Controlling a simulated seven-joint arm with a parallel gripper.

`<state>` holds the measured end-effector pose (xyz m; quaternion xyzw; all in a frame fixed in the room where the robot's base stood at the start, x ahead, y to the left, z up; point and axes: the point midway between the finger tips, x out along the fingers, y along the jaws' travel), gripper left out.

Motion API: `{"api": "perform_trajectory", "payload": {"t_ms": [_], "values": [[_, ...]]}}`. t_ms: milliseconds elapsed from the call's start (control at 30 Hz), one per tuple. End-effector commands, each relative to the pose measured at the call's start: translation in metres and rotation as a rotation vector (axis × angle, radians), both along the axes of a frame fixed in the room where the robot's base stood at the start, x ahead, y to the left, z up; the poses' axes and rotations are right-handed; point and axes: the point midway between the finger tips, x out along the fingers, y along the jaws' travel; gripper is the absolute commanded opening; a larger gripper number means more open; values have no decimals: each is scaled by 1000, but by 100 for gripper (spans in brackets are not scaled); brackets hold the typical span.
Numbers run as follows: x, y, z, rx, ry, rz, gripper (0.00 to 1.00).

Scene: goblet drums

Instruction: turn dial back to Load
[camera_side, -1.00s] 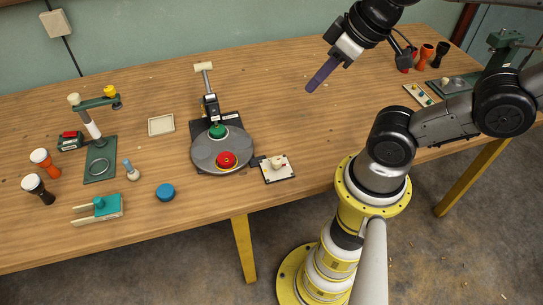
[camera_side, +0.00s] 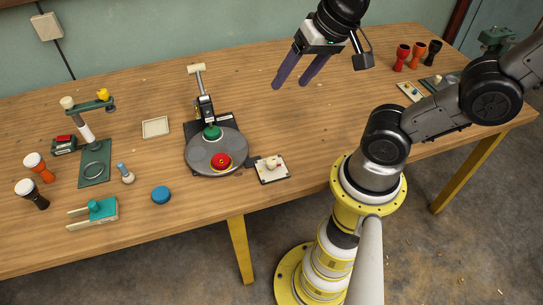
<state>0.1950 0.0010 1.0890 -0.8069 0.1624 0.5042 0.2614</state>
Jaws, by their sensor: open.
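The dial is a small cream knob (camera_side: 270,163) on a white plate (camera_side: 281,176) with a dark edge, near the table's front edge just right of the round grey turntable. The plate carries small marks, but I cannot read which one the knob points to. My gripper (camera_side: 290,86) hangs above the back middle of the table, up and to the right of the dial and well apart from it. Its two long purple fingers are spread, with nothing between them.
The grey turntable (camera_side: 203,158) carries a red piece (camera_side: 221,161) and a green piece (camera_side: 212,133), with an upright lever clamp (camera_side: 203,100) behind. A blue disc (camera_side: 161,195) lies to its left. Several goblet drums stand at both table ends. The table right of the dial is clear.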

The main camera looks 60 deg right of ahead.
Motion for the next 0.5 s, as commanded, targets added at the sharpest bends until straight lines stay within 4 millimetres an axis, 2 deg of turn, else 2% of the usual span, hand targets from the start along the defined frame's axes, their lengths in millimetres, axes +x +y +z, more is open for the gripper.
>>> {"api": "perform_trajectory", "payload": {"t_ms": [100, 233, 400, 500], "values": [[24, 2, -25, 103, 116, -243, 67], [44, 4, -63, 160, 257, -470, 67], [49, 6, -101, 141, 390, -543, 67], [47, 6, -112, 128, 432, -544, 67]]}}
